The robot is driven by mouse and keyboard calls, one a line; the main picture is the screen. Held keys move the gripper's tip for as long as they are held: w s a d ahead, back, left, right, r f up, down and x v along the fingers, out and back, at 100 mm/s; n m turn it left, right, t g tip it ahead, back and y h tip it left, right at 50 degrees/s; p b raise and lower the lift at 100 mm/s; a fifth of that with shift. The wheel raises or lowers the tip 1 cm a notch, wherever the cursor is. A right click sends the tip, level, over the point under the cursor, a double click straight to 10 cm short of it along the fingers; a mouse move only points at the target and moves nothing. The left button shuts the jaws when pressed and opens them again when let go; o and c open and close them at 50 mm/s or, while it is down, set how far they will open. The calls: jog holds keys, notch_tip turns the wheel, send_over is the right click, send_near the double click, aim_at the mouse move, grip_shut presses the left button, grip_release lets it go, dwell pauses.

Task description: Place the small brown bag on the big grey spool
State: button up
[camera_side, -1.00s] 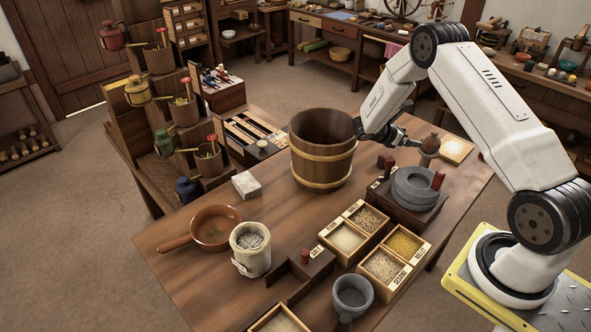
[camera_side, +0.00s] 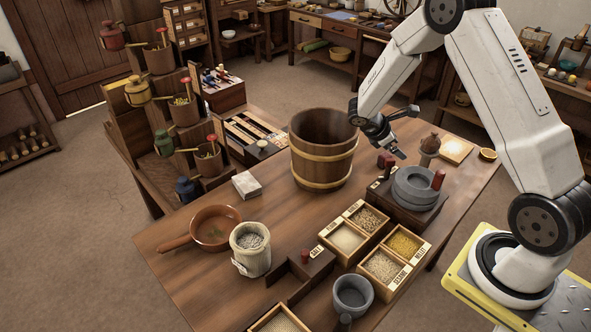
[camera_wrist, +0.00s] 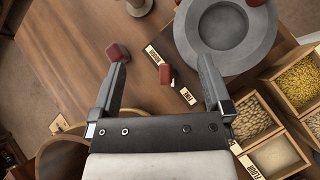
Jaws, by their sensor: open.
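The small brown bag (camera_side: 430,141) sits upright on top of the grey spool (camera_side: 426,157), near the far right part of the table in the side view. My gripper (camera_side: 404,133) is open and empty, to the left of the bag and apart from it. In the wrist view, my gripper (camera_wrist: 162,70) has its fingers wide apart with nothing held between them. A pale round base (camera_wrist: 138,6) is cut off at the top edge there, perhaps the spool's. The bag is not clearly visible in that view.
A stone quern (camera_side: 414,190) on a dark base stands just in front of my gripper. A large wooden bucket (camera_side: 322,155) is to the left. Grain boxes (camera_side: 383,266) fill the near right. A small bowl (camera_side: 487,154) is at the right edge.

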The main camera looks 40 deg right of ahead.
jog(key=s+a+r+m+t+y, duration=0.2)
jog(key=a+m, duration=0.1)
jog(key=a, duration=0.5)
jog(key=s+a+r+m+t+y, duration=0.2)
jog(key=s+a+r+m+y, duration=0.1)
jog(key=a, duration=0.5)
jog(key=s+a+r+m+t+y, duration=0.2)
jog(key=s+a+r+m+y, duration=0.1)
jog(key=a, duration=0.6)
jog(key=shift+s+m+t, duration=0.25)
jog(key=shift+m+t, duration=0.05)
jog(key=shift+m, duration=0.3)
